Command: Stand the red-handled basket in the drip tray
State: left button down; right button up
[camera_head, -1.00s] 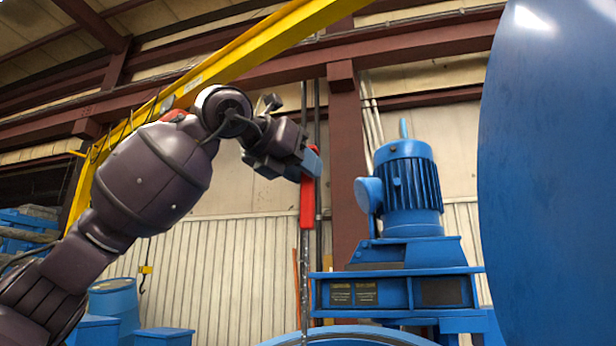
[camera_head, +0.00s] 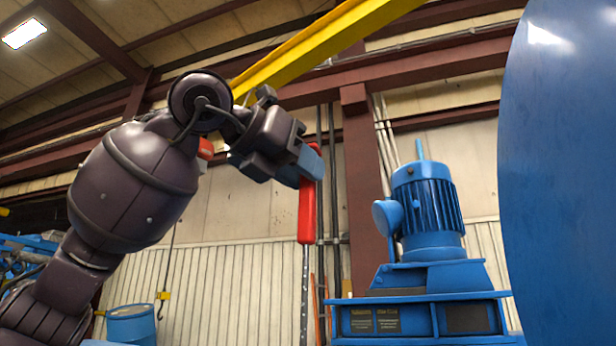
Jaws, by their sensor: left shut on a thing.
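My left gripper (camera_head: 309,163) is high in the middle of the head view, with its blue fingers shut on the red handle (camera_head: 306,212). The handle hangs upright below the fingers, and a thin grey metal rod (camera_head: 304,290) runs down from it out of the frame's bottom edge. The basket's body is below the picture and hidden. The drip tray does not show. My right gripper is not in view.
A blue motor (camera_head: 428,210) on a blue base (camera_head: 415,318) stands right of the handle. A large blue curved surface (camera_head: 560,180) fills the right side. A blue drum (camera_head: 131,323) stands low at left. A yellow beam (camera_head: 320,48) crosses above.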

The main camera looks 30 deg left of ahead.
pick_arm(q)
jog(key=s+d+p, duration=0.2)
jog(key=s+d, duration=0.1)
jog(key=s, duration=1.1)
jog(key=s+d+p, duration=0.2)
jog(key=s+d, duration=0.2)
jog(key=s, duration=1)
jog(key=shift+d+p, duration=0.15)
jog(key=shift+p, duration=0.2)
dwell(0.4)
